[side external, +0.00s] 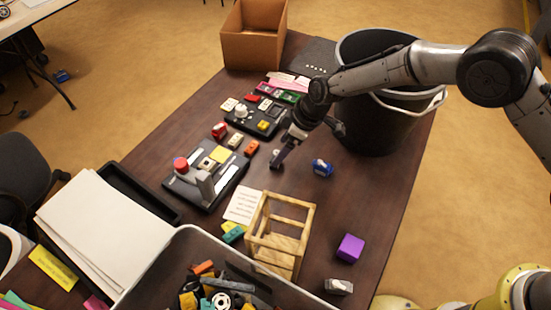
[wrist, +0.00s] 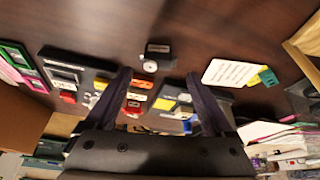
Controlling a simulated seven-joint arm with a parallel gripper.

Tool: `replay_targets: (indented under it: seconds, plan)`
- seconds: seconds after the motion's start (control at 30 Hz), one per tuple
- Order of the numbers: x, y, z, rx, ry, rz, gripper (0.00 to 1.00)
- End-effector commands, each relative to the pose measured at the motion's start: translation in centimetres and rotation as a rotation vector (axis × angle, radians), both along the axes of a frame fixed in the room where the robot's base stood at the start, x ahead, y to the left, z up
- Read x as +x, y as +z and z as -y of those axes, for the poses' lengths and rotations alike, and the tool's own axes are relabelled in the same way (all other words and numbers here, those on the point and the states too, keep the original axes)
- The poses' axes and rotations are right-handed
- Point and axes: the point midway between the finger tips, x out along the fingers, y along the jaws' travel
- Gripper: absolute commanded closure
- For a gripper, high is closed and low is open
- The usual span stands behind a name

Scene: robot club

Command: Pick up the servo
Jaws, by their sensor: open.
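In the wrist view, what looks like the same servo (wrist: 155,57) appears dark with a round white disc, just beyond the gap between the fingertips. My gripper (side external: 308,147) is open and empty, above the table and close to the servo. In the wrist view my gripper (wrist: 158,76) shows both fingers apart with nothing between them. I cannot tell its exact height above the table.
A black bucket (side external: 375,130) stands behind my gripper. A wooden frame (side external: 303,240), a purple cube (side external: 350,247) and a grey bin (side external: 180,245) are nearer. Boards with colourful blocks (side external: 183,187) lie left. A cardboard box (side external: 254,50) stands at the back. Table around the servo is clear.

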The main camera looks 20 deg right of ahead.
Motion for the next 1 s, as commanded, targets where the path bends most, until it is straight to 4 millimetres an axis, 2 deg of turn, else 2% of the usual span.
replay_targets:
  seconds: [0.17,0.5,0.8,0.87,1.0]
  plan:
    - [0.3,-1.0,-0.3,0.001,0.000,0.001,0.12]
    - [1.3,-4.8,-1.4,0.000,0.001,0.000,0.12]
    - [1.4,-5.1,-1.6,0.000,0.001,0.002,0.12]
    - [1.4,-5.1,-1.5,0.000,0.001,0.002,0.21]
    - [1.4,-5.1,-1.5,0.001,0.001,0.001,0.47]
